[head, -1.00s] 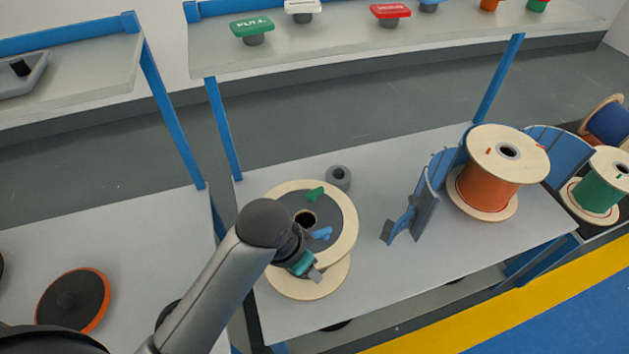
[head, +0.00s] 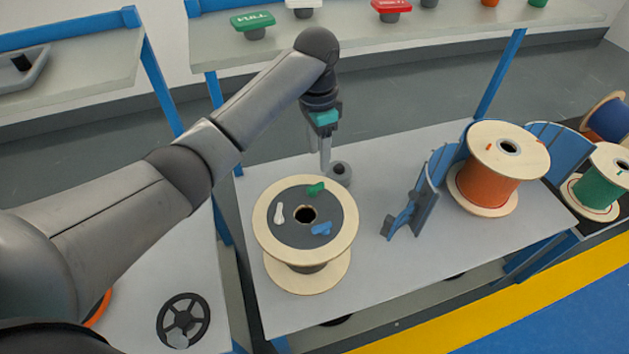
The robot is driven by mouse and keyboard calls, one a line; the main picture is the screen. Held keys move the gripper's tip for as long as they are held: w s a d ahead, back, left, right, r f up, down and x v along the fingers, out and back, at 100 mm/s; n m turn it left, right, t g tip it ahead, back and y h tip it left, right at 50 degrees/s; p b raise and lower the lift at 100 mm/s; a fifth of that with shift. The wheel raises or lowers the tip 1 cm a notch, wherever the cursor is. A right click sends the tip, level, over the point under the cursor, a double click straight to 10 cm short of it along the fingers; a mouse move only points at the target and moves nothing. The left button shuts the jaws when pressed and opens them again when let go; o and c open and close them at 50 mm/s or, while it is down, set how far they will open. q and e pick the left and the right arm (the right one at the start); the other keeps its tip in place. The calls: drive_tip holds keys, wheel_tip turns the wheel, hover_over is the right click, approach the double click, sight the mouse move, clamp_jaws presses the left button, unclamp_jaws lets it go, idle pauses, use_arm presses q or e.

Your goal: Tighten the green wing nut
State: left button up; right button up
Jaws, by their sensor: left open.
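The green wing nut (head: 316,188) sits on the dark disc (head: 290,230) on top of a wooden spool (head: 265,237), near the disc's far edge. A blue wing nut (head: 321,229) is at the right of the disc and a white wing nut (head: 279,213) is at its left. My left gripper (head: 325,168) points down, just beyond the green wing nut and above it in the picture, by a small grey cylinder (head: 341,173). It is open, and no nut shows between its fingers. My right gripper is not in view.
A blue curved stand (head: 433,180) and an orange cable spool (head: 492,175) are on the table to the right. A shelf (head: 330,50) with coloured signs runs behind. A black spoked wheel (head: 184,320) lies on the left table.

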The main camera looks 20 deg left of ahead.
sight(314, 186)
use_arm(q)
drive_tip(key=f+b, duration=0.1)
drive_tip(key=f, duration=0.3)
drive_tip(key=w+a+f+b, duration=0.1)
drive_tip(key=f, duration=0.3)
drive_tip(key=f+b, duration=0.1)
drive_tip(key=f, duration=0.3)
drive_tip(key=shift+w+a+f, duration=0.2)
drive_tip(key=shift+w, duration=0.1)
clamp_jaws()
idle(0.4)
